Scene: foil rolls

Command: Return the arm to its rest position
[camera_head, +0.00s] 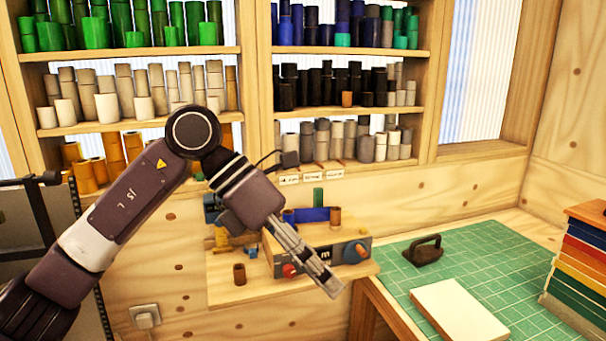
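My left arm (135,200) comes in from the left, rises to a round joint and bends down to the right. My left gripper (328,284) points down and to the right, in front of a small wooden ledge. Its fingers look close together, but they are seen nearly side-on, so their opening is unclear. I see nothing held at the fingertips. My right gripper is not in view.
Wooden shelves (345,109) behind hold many coloured rolls. The ledge (235,292) carries a grey machine (350,252) and a brown roll (239,274). At right, a green cutting mat (480,250) bears a dark iron-like tool (424,252), a pale board (459,312) and stacked coloured boards (583,255).

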